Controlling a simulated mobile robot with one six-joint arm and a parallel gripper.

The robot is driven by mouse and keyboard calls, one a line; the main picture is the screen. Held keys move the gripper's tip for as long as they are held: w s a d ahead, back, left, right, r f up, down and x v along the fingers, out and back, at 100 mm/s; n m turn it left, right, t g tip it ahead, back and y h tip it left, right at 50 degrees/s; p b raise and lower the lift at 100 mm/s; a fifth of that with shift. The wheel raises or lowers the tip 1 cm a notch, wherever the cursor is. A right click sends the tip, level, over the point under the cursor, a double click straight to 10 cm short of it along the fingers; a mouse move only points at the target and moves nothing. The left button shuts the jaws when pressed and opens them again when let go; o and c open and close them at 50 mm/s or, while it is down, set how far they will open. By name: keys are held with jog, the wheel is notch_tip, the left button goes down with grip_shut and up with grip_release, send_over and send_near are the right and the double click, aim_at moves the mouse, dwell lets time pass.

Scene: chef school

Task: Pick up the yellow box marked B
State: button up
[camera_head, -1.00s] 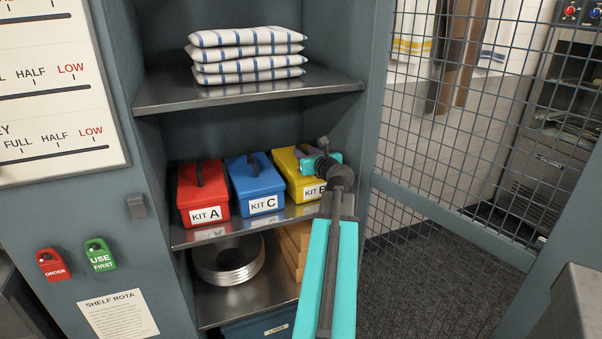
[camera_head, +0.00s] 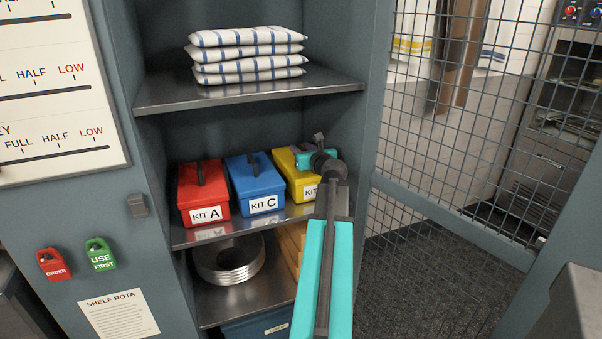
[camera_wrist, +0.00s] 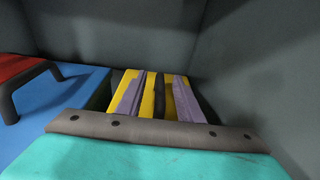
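The yellow box (camera_head: 297,185) stands at the right end of the middle shelf, its label partly covered by my arm, so only "KIT" reads. My gripper (camera_head: 303,157) is over the top of it. In the wrist view the yellow lid (camera_wrist: 148,94) lies under my gripper (camera_wrist: 158,97). Its two purple-grey fingers are apart, with the dark handle (camera_wrist: 160,95) between them. Yellow shows on both sides of the handle, so the fingers appear not to press on it.
The blue box marked C (camera_head: 257,185) stands close left of the yellow one, and the red box marked A (camera_head: 203,192) beyond it. The cabinet's side wall is close on the right. Folded striped cloths (camera_head: 247,55) lie on the shelf above.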

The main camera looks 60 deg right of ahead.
grip_shut()
jog(key=shift+r, duration=0.1)
dwell(1.2)
